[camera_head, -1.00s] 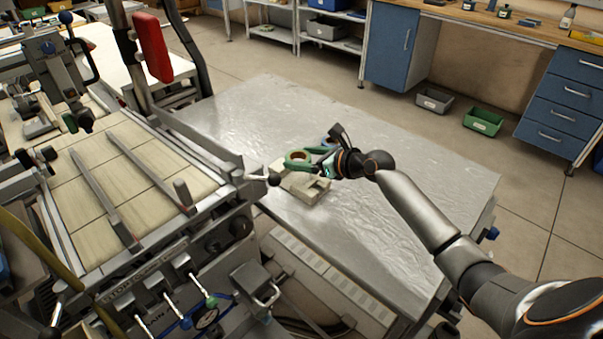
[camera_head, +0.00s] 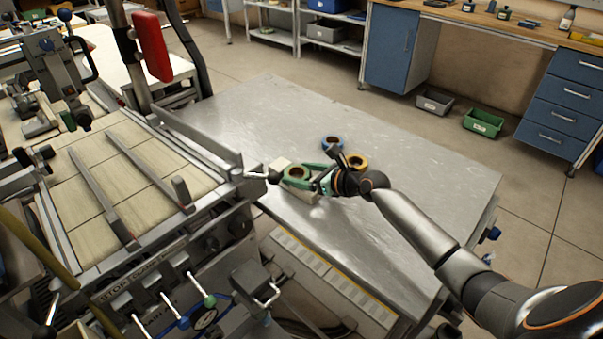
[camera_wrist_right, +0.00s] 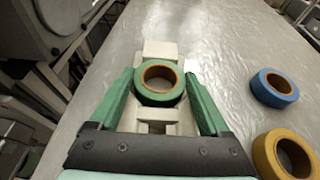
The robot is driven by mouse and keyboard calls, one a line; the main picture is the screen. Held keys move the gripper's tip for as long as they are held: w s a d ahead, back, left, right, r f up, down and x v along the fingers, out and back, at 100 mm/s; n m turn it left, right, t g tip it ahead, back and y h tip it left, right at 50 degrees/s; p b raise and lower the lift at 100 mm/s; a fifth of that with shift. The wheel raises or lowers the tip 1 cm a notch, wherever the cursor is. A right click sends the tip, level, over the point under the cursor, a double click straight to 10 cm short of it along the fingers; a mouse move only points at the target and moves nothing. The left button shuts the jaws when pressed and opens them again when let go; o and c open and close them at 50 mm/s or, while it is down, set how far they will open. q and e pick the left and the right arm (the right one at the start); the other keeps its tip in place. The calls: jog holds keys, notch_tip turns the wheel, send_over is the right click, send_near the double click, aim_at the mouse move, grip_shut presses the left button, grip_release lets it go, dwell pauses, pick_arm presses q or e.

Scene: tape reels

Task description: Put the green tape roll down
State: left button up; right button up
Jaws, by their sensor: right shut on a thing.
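The green tape roll (camera_head: 297,174) is at my right gripper (camera_head: 312,183), over a pale block-like holder (camera_head: 283,164) on the metal table. My left gripper is not in view.
A blue tape roll (camera_head: 332,144) and a yellow tape roll (camera_head: 356,161) lie on the metal table (camera_head: 420,170) close to my right gripper. A machine with a tiled bed (camera_head: 140,170) stands along the table's left side. The table's far part is clear.

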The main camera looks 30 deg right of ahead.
jog(key=shift+s+f, duration=0.2)
jog(key=shift+f, duration=0.35)
jog(key=o, duration=1.2)
jog(key=shift+f, duration=0.2)
jog(key=shift+s+r, duration=0.1)
jog(key=shift+r, duration=0.55)
jog(key=v, duration=0.3)
jog(key=p+v, duration=0.1)
jog(key=v, duration=0.3)
jog(key=p+v, duration=0.1)
jog(key=v, duration=0.3)
jog(key=shift+r, duration=0.25)
jog(key=shift+s+d+r, duration=0.15)
jog(key=shift+d+r, duration=0.05)
